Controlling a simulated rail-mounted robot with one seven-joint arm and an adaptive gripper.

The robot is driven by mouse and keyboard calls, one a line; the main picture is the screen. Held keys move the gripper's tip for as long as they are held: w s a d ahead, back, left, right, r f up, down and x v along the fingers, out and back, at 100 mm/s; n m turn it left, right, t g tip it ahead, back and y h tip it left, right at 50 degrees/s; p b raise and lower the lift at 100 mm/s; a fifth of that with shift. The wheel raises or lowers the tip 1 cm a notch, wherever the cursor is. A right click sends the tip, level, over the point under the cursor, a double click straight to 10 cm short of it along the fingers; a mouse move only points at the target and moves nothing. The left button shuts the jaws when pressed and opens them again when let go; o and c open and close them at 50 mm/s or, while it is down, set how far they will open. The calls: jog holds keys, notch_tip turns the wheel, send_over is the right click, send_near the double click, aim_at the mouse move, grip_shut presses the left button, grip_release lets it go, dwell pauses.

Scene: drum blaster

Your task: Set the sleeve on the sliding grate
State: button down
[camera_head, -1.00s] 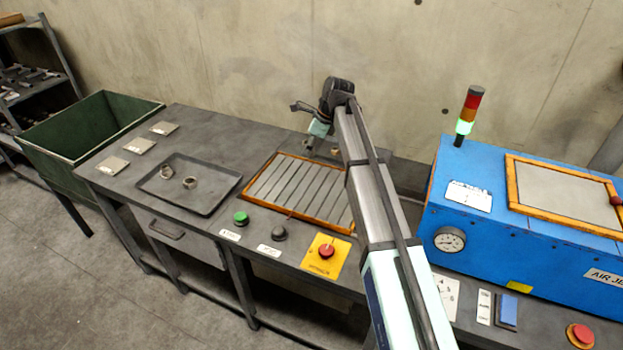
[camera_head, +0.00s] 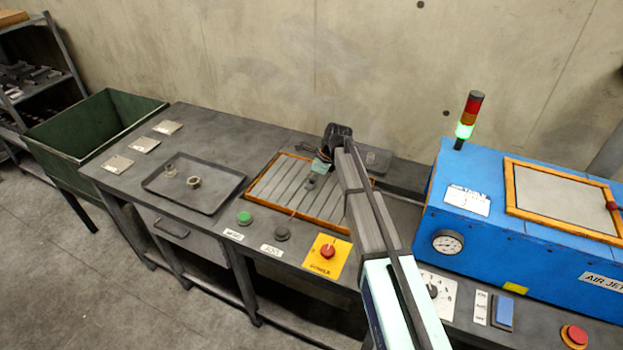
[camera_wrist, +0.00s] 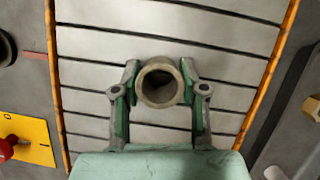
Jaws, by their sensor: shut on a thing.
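The sleeve (camera_wrist: 160,64) is a short dull grey-brown metal ring. In the wrist view it sits between the two fingertips of my gripper (camera_wrist: 160,78), which is shut on it, with its open bore facing the camera. The sliding grate (camera_wrist: 215,65) fills the view behind it, with grey slats and an orange frame. In the head view my gripper (camera_head: 312,182) is low over the middle of the grate (camera_head: 268,184). The held sleeve is hard to make out there. I cannot tell whether it touches the slats.
A dark tray (camera_head: 215,203) left of the grate holds two similar rings (camera_head: 194,182). A blue cabinet (camera_head: 480,235) stands to the right.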

jog(key=shift+f, duration=0.15)
jog(key=c, duration=0.6)
grip_release()
jog(key=shift+c, duration=0.2)
jog(key=b+v, duration=0.3)
jog(key=v, duration=0.9)
jog(key=shift+s, duration=0.1)
